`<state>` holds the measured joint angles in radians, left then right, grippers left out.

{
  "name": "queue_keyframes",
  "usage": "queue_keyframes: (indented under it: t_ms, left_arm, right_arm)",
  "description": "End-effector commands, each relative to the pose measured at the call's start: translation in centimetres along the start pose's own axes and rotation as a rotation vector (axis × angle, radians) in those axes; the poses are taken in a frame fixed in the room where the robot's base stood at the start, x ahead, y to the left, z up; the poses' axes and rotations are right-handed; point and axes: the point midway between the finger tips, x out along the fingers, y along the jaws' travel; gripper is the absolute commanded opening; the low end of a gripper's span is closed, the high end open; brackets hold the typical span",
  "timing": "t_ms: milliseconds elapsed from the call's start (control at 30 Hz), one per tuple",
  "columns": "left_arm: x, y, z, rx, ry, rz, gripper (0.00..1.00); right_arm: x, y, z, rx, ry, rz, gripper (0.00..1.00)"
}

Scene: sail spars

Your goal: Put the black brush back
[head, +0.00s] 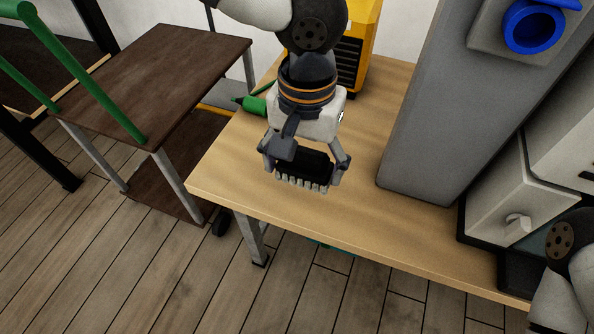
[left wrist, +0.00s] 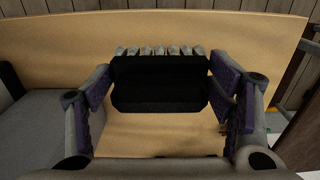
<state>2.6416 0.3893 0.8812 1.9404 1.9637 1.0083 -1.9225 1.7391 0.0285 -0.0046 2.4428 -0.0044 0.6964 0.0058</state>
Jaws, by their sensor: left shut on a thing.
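The black brush (head: 305,162) has a dark block body and a row of pale bristle tufts along one edge. My left gripper (head: 304,170) is shut on it, with one finger at each end of the block. The brush is over the wooden table, near its front edge. The gap below it is hard to judge. In the left wrist view the brush (left wrist: 160,82) sits between the two purple-padded fingers, tufts toward the top of the picture. My right gripper is not in view; only part of my right arm shows at the lower right.
The wooden table (head: 400,235) has free room around the gripper. A green tool (head: 254,105) lies behind it, and a yellow-black case (head: 361,38) stands at the back. A tall grey block (head: 440,110) and white drawers (head: 510,195) stand right. A brown cart (head: 165,75) with green handle stands left.

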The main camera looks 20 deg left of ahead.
Motion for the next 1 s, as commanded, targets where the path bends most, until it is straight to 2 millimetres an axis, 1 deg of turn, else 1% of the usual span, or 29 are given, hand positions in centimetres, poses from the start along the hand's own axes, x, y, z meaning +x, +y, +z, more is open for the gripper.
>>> queue_keyframes:
  t_ms: [33, 100, 200, 367, 400, 500, 567, 733, 867, 900, 967, 1000]
  left_arm:
    - [1.8, -0.6, -0.6, -0.003, -0.007, -0.001, 0.48]
    - [3.2, -1.4, -1.6, -0.001, -0.006, -0.001, 0.48]
    - [4.5, -2.1, -2.5, 0.001, -0.004, -0.001, 0.48]
    - [5.7, -2.9, -3.3, 0.001, -0.002, -0.001, 0.48]
    - [6.4, -3.1, -3.5, 0.001, -0.004, -0.002, 0.48]
    - [8.5, -3.0, -3.4, 0.005, -0.004, -0.002, 0.48]
    - [9.0, -3.0, -3.5, 0.005, -0.001, -0.001, 0.48]
    - [8.8, -3.0, -3.5, 0.003, 0.002, 0.000, 0.48]
    - [9.1, -2.9, -3.5, 0.003, 0.001, 0.000, 0.48]
    - [9.1, -2.9, -3.5, 0.002, 0.001, 0.000, 0.79]
    - [9.1, -2.9, -3.5, 0.002, 0.001, 0.000, 0.93]
    - [9.1, -2.9, -3.5, 0.003, 0.001, 0.000, 0.94]
  right_arm:
    - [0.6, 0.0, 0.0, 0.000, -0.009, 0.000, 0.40]
    - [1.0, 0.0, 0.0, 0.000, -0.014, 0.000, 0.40]
    - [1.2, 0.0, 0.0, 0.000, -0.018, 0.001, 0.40]
    - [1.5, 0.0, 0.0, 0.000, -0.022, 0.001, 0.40]
    - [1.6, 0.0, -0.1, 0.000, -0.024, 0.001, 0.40]
    - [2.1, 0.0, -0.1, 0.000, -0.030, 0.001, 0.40]
    - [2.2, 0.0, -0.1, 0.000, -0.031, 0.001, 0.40]
    - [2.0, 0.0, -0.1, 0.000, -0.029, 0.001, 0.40]
    - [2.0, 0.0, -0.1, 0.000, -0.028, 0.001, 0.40]
    - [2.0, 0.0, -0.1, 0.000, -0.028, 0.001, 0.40]
    - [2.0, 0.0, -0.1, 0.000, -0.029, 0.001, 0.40]
    - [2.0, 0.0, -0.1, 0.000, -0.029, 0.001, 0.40]
